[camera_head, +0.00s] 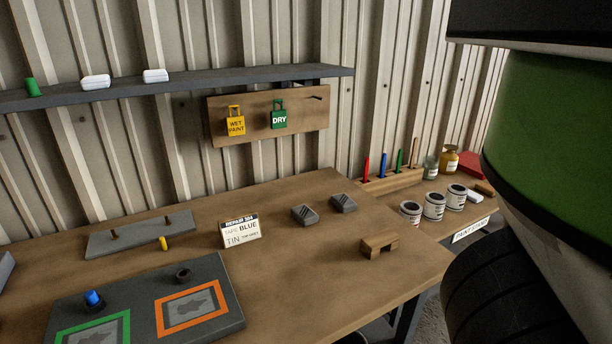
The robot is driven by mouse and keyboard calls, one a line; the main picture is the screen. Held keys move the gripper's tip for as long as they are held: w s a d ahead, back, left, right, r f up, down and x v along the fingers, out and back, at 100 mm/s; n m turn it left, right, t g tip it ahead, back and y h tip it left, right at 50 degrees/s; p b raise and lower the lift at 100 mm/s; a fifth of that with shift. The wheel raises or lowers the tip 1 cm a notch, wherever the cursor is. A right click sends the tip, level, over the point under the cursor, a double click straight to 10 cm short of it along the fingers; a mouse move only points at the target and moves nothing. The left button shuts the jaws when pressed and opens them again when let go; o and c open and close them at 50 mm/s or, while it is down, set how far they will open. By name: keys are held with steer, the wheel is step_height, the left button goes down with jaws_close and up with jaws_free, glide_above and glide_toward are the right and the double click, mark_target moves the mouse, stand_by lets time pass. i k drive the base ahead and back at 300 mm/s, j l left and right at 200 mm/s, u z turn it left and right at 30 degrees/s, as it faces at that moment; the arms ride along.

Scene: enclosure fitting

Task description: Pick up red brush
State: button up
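A red brush (366,168) stands upright at the left end of a wooden holder (392,187) on the paint stand, at the back right. Only its thin red handle shows clearly. A blue brush (383,164), a green brush (399,161) and a brown one (414,152) stand in a row to its right. My gripper is not in view.
Open paint tins (410,212) and jars (449,161) stand near the brushes. A workbench (300,270) fills the front, with a small wooden block stand (380,245) by its right edge. A large green and black body blocks the right side.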

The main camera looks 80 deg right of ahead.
mark_target(366, 168)
steer(key=k+z, duration=0.3)
steer(key=k+l+z, duration=0.15)
steer(key=k+z, duration=0.15)
steer(key=i+z, duration=0.15)
steer(key=z, duration=1.45)
steer(key=i+j, duration=0.35)
steer(key=i, duration=0.2)
